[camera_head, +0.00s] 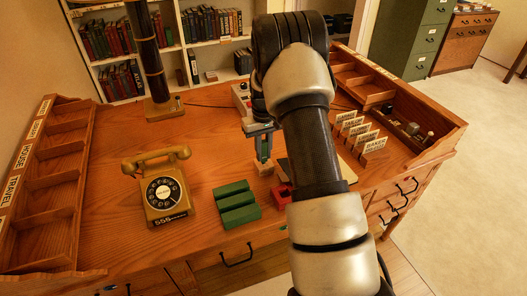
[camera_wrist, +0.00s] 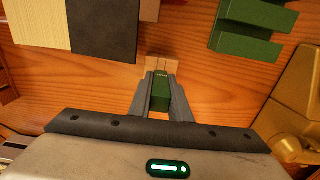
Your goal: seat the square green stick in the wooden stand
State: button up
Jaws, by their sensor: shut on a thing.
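The square green stick (camera_head: 264,149) is upright between the fingers of my gripper (camera_head: 262,138) in the head view. It also shows between the fingertips in the wrist view (camera_wrist: 160,92). My gripper is shut on it. The small light wooden stand (camera_head: 264,168) is on the desk directly below the stick in the head view. In the wrist view the stand (camera_wrist: 176,64) shows just beyond the fingertips. The stick's lower end meets the stand's outline; I cannot tell whether it is inside, touching or just above.
A green stepped block (camera_head: 237,203) and a gold telephone (camera_head: 165,190) are left of the stand. A red block (camera_head: 281,194) is close in front of it. Labelled cards (camera_head: 362,138) stand at right. My arm hides part of the desk.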

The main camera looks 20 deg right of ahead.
jog(key=shift+f, duration=0.45)
jog(key=o, duration=0.9)
notch_tip(320, 180, up, 18)
jog(key=shift+f+p, duration=0.25)
jog(key=shift+p, duration=0.25)
